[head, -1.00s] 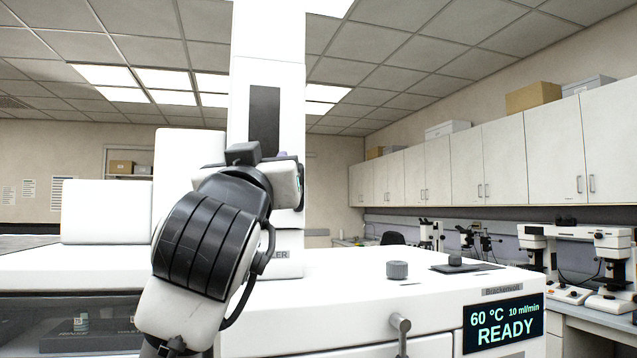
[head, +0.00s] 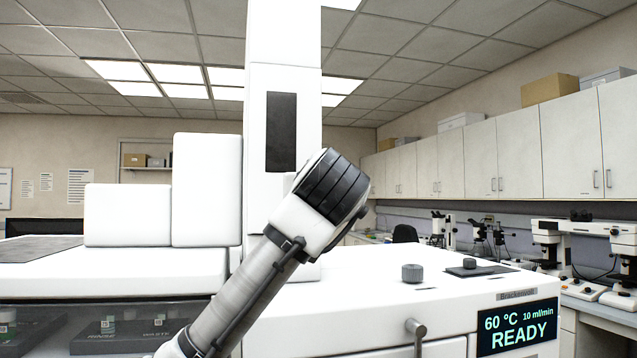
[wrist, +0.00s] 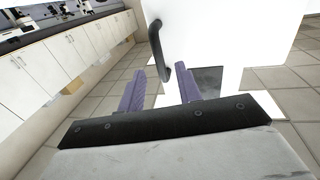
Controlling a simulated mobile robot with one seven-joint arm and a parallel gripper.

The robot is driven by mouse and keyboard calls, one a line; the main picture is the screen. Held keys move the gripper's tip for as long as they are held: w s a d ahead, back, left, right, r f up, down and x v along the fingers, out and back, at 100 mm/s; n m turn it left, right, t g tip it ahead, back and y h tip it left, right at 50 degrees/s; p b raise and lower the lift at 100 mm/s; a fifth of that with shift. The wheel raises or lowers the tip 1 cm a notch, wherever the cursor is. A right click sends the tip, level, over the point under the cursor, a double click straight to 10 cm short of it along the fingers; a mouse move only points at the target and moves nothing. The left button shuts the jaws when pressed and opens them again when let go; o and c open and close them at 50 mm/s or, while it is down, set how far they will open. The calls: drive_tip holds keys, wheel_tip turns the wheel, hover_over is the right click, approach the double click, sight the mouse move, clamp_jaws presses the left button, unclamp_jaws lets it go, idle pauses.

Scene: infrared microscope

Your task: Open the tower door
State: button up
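The white tower (head: 283,40) stands at the middle of the head view, with a dark window panel (head: 281,132) in its front. My arm crosses in front of its lower part and hides some of it. In the wrist view, a dark curved handle (wrist: 156,45) sits at the edge of a white panel (wrist: 230,30). My gripper (wrist: 160,69) is open, its two purple fingers apart. The handle's lower end appears in the gap between the fingertips; I cannot tell whether they touch it. The gripper is hidden in the head view.
The white instrument bench (head: 370,285) carries a grey knob (head: 412,273), and a display (head: 516,328) reads READY. A grey front handle (head: 415,330) sticks out below. White blocks (head: 207,190) stand left of the tower. Wall cabinets (head: 517,155) and microscopes (head: 575,250) are at the right.

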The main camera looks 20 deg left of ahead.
drive_tip(key=shift+p+x, duration=0.5)
drive_tip(key=shift+x, duration=1.5)
drive_tip(key=shift+c, duration=0.4)
clamp_jaws()
